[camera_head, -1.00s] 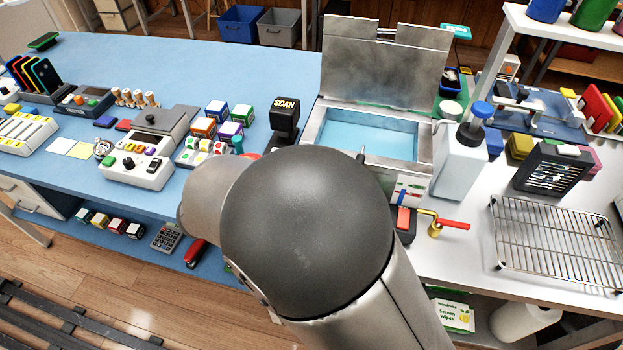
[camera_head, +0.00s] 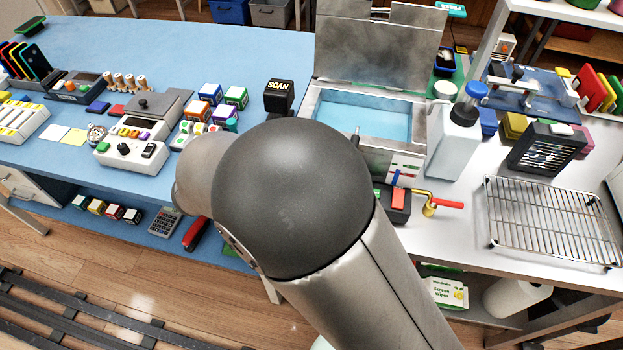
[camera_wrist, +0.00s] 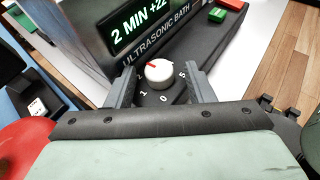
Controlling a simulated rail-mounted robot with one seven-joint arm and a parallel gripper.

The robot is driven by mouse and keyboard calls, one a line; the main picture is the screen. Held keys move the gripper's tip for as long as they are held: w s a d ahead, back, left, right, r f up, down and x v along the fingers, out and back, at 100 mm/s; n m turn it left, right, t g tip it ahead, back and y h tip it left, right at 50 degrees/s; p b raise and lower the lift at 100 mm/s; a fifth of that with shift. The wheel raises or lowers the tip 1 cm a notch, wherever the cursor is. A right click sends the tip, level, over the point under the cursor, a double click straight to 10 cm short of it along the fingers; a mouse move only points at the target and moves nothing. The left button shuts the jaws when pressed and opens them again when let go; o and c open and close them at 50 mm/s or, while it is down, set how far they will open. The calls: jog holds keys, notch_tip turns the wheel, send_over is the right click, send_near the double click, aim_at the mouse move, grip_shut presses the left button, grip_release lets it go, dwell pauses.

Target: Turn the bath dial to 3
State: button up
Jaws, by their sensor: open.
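The bath dial (camera_wrist: 159,74) is a round white knob with a red mark, on the dark front panel of the ultrasonic bath (camera_wrist: 190,40). The mark points to the upper left in the wrist view. My gripper (camera_wrist: 161,80) is open, one finger on each side of the dial; contact cannot be told. The display (camera_wrist: 140,28) reads "2 MIN +22", its end cut off. In the head view, the metal bath (camera_head: 312,103) has its lid raised; my arm hides dial and gripper.
A brass valve with a red handle (camera_head: 447,204) and a white bottle with a blue cap (camera_head: 455,140) stand right of the bath. A wire rack (camera_head: 550,215) lies farther right. A black SCAN device (camera_head: 279,97) stands left of the bath.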

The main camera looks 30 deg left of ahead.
dwell(0.3)
jog(key=n+y+b, duration=0.1)
jog(key=b, duration=0.1)
jog(key=n+t+y+b, duration=0.1)
jog(key=shift+s+d+f+n+t+y+b, duration=0.2)
jog(key=shift+f+n+t+y+b, duration=0.1)
jog(key=shift+n+y+b, duration=0.1)
jog(key=n+y+b, duration=0.2)
jog(key=shift+d+t+y+b, duration=0.25)
jog(key=shift+t+y+b, duration=0.05)
jog(key=shift+y+b, duration=0.1)
jog(key=n+y+b, duration=0.3)
jog(key=d+n+y+b, duration=0.1)
jog(key=n+y+b, duration=0.1)
jog(key=n+y, duration=0.1)
jog(key=shift+r+y+b, duration=0.15)
jog(key=shift+y+b, duration=0.15)
jog(key=shift+b, duration=0.1)
jog(key=r+p+v, duration=0.1)
jog(key=p+v, duration=0.4)
jog(key=v, duration=1.2)
jog(key=w+d+r+m+g+h+p, duration=0.1)
jog(key=w+d+m+g+h+p, duration=0.3)
jog(key=d+m, duration=0.7)
jog(key=w+d+m+g+h+p, duration=0.5)
jog(key=w+d+m+p, duration=0.1)
jog(key=d+m, duration=0.4)
jog(key=shift+d+r+m, duration=0.35)
jog(key=shift+r+m, duration=0.05)
jog(key=shift+a, duration=0.1)
